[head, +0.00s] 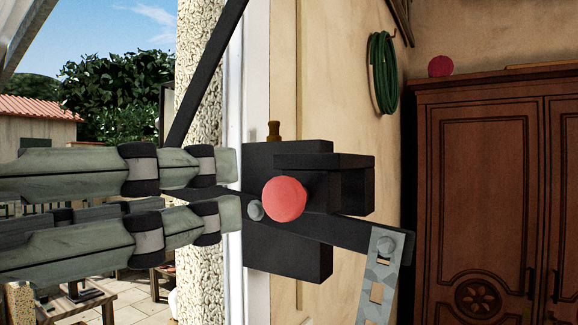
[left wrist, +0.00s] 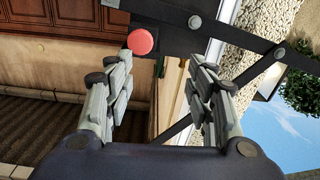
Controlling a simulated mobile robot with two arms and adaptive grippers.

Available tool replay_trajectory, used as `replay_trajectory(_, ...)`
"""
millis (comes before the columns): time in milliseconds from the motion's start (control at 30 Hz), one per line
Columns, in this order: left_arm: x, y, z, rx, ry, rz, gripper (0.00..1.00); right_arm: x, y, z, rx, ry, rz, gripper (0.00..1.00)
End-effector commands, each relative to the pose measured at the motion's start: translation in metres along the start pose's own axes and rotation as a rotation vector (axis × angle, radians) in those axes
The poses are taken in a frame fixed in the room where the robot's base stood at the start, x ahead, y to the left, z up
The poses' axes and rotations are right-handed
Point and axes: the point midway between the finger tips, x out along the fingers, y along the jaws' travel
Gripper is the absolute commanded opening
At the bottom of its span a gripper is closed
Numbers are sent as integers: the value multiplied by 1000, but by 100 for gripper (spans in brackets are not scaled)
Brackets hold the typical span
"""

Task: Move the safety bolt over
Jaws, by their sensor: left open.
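A black latch box (head: 288,255) is mounted on the pale door post, with a round red knob (head: 284,199) on its front. A small brass pin (head: 273,131) stands on top of the box. I cannot tell which of these parts is the safety bolt. My left gripper (head: 232,190) is open, its fingers pointing right, with the tips just left of the red knob in the head view. In the left wrist view the red knob (left wrist: 140,41) shows ahead, beyond the fingertips and nearer the left finger. Nothing is visible between the fingers. My right gripper is not in view.
A dark slanted bar (head: 350,232) crosses the box and joins a perforated metal strip (head: 378,280). Another dark bar (head: 205,70) slants above. A wooden cabinet (head: 480,180) stands at right, and a green hose (head: 382,72) hangs on the wall.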

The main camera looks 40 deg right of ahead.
Motion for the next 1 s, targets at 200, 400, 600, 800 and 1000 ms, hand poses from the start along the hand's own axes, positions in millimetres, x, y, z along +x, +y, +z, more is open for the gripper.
replay_trajectory(200, -11, 31, 8, 82, -28, 10, 50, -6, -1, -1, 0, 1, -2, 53)
replay_trajectory(400, 16, 32, 7, 78, -32, 13, 50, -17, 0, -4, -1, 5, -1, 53)
replay_trajectory(600, 55, 32, 7, 78, -31, 12, 50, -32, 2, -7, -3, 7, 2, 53)
replay_trajectory(800, 83, 32, 8, 78, -27, 11, 50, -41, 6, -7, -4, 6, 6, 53)
replay_trajectory(1000, 94, 31, 10, 79, -25, 10, 50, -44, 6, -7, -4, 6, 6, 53)
